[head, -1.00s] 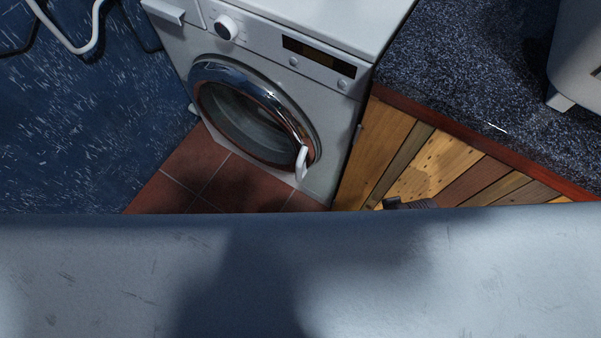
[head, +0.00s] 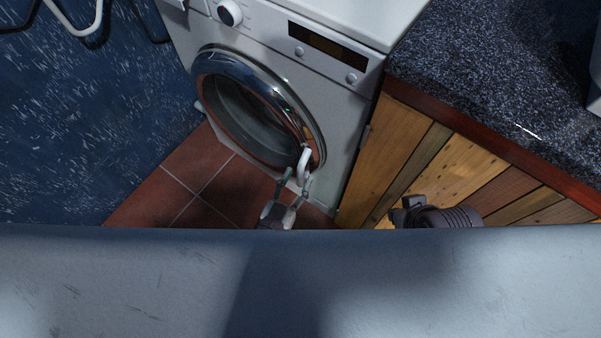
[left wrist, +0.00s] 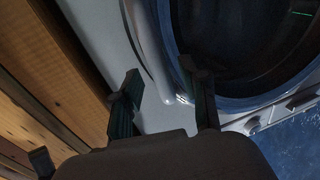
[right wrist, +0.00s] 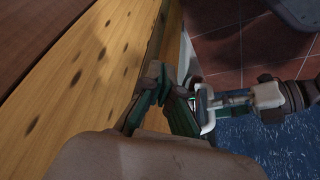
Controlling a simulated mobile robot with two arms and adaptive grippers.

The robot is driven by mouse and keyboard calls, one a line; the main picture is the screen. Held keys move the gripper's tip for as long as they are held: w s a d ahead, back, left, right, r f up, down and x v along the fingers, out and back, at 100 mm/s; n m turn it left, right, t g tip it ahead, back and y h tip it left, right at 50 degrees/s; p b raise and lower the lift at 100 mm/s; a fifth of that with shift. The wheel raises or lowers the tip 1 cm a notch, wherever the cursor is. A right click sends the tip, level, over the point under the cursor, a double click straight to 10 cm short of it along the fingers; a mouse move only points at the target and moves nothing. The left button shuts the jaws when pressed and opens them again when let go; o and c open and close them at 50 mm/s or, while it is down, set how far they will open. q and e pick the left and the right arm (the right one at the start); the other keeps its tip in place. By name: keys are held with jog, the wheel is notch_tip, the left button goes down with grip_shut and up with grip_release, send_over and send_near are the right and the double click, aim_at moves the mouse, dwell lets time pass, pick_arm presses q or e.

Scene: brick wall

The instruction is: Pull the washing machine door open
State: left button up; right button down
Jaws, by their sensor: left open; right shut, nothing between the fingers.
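The white washing machine (head: 345,108) stands at the upper middle of the head view. Its round door (head: 262,75) has a chrome ring and dark glass, and looks closed against the front. The white handle (head: 304,163) is on the door's lower right edge. My left gripper (head: 297,180) is open just below the handle, with its fingers pointing at it. In the left wrist view the handle (left wrist: 163,78) shows between the spread fingers (left wrist: 163,88); contact cannot be told. My right gripper (right wrist: 167,86) is shut and empty beside the wooden cabinet; the head view shows only part of it (head: 400,212).
A wooden cabinet (head: 415,140) with a dark speckled countertop (head: 470,70) stands right of the machine. Red tiled floor (head: 200,165) lies left and below. A blue wall (head: 90,130) is on the left. A pale surface (head: 430,285) hides the bottom of the head view.

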pick_arm(q)
jog(key=shift+x, duration=1.2)
pick_arm(e)
jog(key=shift+w+a+r+t, duration=0.2)
jog(key=shift+w+t, duration=0.15)
jog(key=shift+w, duration=0.25)
jog(key=shift+w+a+r+t, duration=0.2)
jog(key=shift+w+t, duration=0.15)
jog(key=shift+w, duration=0.25)
pick_arm(q)
grip_shut()
